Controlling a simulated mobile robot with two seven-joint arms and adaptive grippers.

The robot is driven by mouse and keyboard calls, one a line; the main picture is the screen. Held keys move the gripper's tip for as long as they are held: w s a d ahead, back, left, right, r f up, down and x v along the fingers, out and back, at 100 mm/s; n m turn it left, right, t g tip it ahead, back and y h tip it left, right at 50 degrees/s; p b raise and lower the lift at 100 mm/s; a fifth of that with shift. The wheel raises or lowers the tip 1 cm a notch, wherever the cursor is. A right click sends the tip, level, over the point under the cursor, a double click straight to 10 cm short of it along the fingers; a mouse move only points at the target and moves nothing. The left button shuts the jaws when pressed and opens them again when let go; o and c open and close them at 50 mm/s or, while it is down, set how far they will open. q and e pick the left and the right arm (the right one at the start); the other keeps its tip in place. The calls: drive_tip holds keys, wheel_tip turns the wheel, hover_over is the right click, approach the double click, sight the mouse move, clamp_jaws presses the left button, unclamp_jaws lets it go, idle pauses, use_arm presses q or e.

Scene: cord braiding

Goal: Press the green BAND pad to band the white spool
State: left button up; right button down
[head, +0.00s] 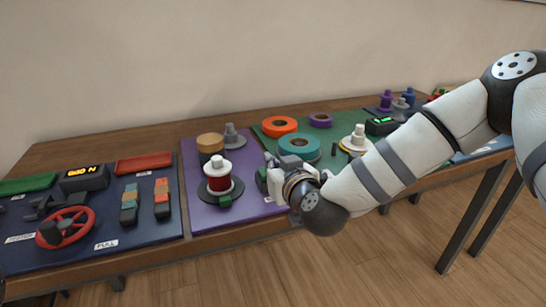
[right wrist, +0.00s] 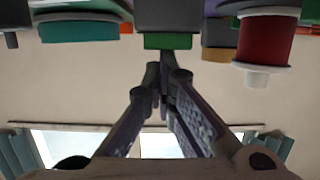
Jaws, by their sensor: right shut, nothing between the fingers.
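My right gripper (head: 272,176) is at the right edge of the purple mat, its fingers mostly hidden behind my wrist in the head view. In the right wrist view, which looks upside down, its fingers (right wrist: 164,72) are shut and empty. A green pad (right wrist: 167,41) on a dark block is just beyond the fingertips; I cannot tell whether they touch. A little of this green shows beside the gripper in the head view (head: 262,178). A white spool (head: 358,134) stands on a yellowish disc on the green mat, near my right forearm. My left gripper is not in view.
A red-wound spool (head: 217,177) with a white top stands on the purple mat (head: 196,208), left of the gripper. Teal (head: 299,147) and orange (head: 279,126) rolls lie on the green mat. A red handwheel (head: 65,228) is on the blue mat at left.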

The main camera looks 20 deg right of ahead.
drive_tip(key=shift+s+f, duration=0.1)
drive_tip(key=shift+f, duration=0.1)
wheel_tip(320, 180, up, 6)
drive_tip(key=s+p, duration=0.1)
drive_tip(key=p, duration=0.2)
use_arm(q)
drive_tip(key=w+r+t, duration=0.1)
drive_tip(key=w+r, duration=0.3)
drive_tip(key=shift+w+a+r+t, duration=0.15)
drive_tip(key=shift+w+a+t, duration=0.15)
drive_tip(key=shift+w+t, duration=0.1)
use_arm(e)
drive_tip(key=s, duration=0.8)
drive_tip(key=shift+s+d+r, duration=0.2)
drive_tip(key=shift+s+r, duration=0.1)
drive_tip(key=shift+r, duration=0.1)
